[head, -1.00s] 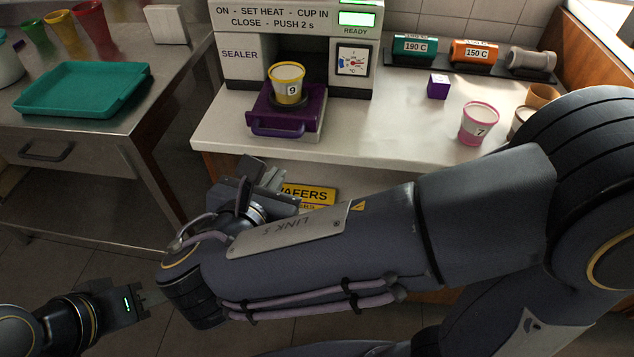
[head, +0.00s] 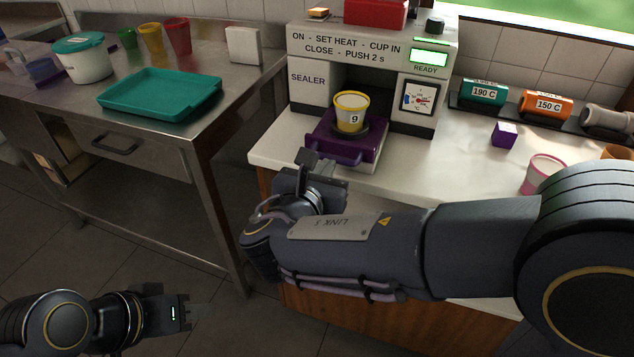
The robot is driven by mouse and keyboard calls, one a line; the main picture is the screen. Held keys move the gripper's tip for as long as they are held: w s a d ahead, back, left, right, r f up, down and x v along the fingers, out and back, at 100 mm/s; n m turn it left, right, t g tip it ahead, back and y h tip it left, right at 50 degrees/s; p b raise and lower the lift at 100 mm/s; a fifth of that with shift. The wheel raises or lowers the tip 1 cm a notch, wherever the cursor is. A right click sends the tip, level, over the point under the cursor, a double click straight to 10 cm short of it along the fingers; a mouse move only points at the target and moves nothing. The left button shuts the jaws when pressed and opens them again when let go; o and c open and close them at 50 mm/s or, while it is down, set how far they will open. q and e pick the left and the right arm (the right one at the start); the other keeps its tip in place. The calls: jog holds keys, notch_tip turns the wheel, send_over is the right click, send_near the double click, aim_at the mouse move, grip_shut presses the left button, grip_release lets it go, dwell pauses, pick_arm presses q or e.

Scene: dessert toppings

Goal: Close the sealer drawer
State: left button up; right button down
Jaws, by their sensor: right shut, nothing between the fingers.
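The sealer (head: 312,85) stands on the white counter with its purple drawer (head: 362,150) pulled out at the front. A yellow-rimmed cup marked 9 (head: 351,112) stands upright in the drawer's round holder. The purple handle (head: 345,158) is at the drawer's front. My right gripper (head: 309,158) is shut and empty, at the left end of the handle; I cannot tell whether it touches. It hides part of the handle. My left gripper (head: 196,314) hangs low at the lower left, far from the drawer; its finger gap is unclear.
The sealer's panel shows a green READY display (head: 429,58) and a dial (head: 419,98). On the counter at right are a purple cube (head: 504,134), a pink-rimmed cup (head: 543,173) and canisters (head: 484,93). A steel table with a teal tray (head: 160,93) stands at left.

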aim_at(346, 129)
jog(key=shift+w+d, duration=0.15)
jog(key=shift+w, duration=0.25)
jog(key=r+x, duration=0.1)
jog(key=x, duration=0.7)
jog(key=r+p+x, duration=0.1)
jog(key=x, duration=0.3)
jog(key=shift+w+d+r, duration=0.15)
jog(key=shift+w+d, duration=0.15)
jog(key=shift+w, duration=0.3)
jog(key=shift+s, duration=0.1)
